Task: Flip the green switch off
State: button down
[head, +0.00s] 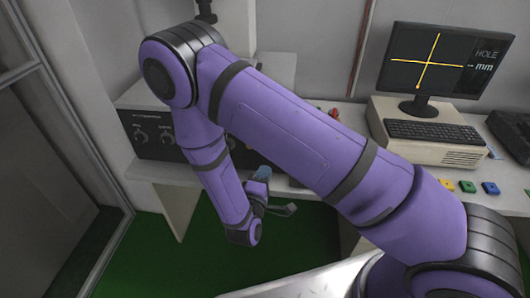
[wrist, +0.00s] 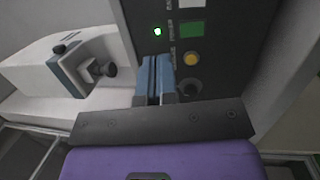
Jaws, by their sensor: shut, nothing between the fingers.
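In the wrist view a dark control panel (wrist: 215,60) carries a green square switch (wrist: 192,28) at the top and a small lit green light (wrist: 157,31) to its left. Whether the switch is pressed or tilted is too small to tell. My gripper (wrist: 154,62) is shut and empty, its blue fingers side by side in front of the panel, below the green light and to the lower left of the switch. Contact with the panel cannot be told. In the head view my gripper (head: 263,173) is by the bench, and the green switch is not visible.
On the panel, a yellow button (wrist: 191,59) and a black knob (wrist: 192,88) sit below the switch. A white device (wrist: 45,72) stands at left. In the head view, a dark unit with knobs (head: 152,135), a monitor (head: 443,58) and a keyboard (head: 433,132) stand on benches.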

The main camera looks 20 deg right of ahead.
jog(key=f+y, duration=0.1)
jog(key=s+a+f+n+t+y, duration=0.1)
jog(key=a+f+y, duration=0.1)
jog(key=f, duration=0.1)
jog(key=shift+s+f+n, duration=0.1)
jog(key=shift+s+n, duration=0.05)
jog(key=shift+n, duration=0.25)
jog(key=x, duration=1.4)
jog(key=shift+r, duration=0.25)
jog(key=shift+w+d+r+g, duration=0.15)
jog(key=shift+w+r+g, duration=0.15)
jog(key=shift+w+r, duration=0.2)
